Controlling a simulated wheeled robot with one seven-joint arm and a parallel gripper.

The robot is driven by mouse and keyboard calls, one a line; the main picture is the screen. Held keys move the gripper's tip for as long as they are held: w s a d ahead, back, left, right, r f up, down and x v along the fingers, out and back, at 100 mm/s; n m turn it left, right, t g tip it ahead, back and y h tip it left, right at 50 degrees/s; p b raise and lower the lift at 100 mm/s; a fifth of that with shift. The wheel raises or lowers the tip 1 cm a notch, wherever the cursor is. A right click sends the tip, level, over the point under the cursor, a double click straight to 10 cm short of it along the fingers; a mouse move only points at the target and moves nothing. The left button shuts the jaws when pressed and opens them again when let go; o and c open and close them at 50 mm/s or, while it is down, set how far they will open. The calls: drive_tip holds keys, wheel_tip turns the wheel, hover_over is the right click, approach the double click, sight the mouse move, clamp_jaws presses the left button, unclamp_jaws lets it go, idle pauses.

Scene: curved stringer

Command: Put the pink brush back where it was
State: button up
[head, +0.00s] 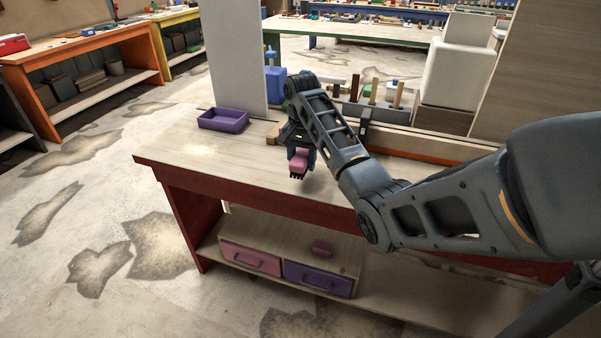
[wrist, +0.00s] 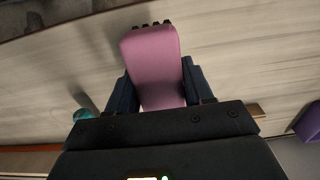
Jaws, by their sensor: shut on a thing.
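The pink brush (head: 299,161) is a pink block with dark bristles at its lower end. My gripper (head: 298,148) is shut on it and holds it over the near part of the red-framed workbench (head: 250,177). In the wrist view the pink brush (wrist: 153,68) sits between the two dark fingers of my gripper (wrist: 158,90), with its bristles at the top edge. I cannot tell for sure whether the bristles touch the bench top.
A purple tray (head: 223,120) stands on the bench's left. A grey holder with upright handles (head: 377,110) is at the back, partly behind my arm.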

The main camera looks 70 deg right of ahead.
drive_tip(key=shift+w+f, duration=0.15)
drive_tip(key=shift+w, duration=0.05)
drive_tip(key=shift+f+p, duration=0.3)
drive_tip(key=shift+f, duration=1.65)
drive_tip(key=shift+a+f, duration=0.1)
drive_tip(key=shift+f, duration=0.1)
drive_tip(key=o, duration=1.1)
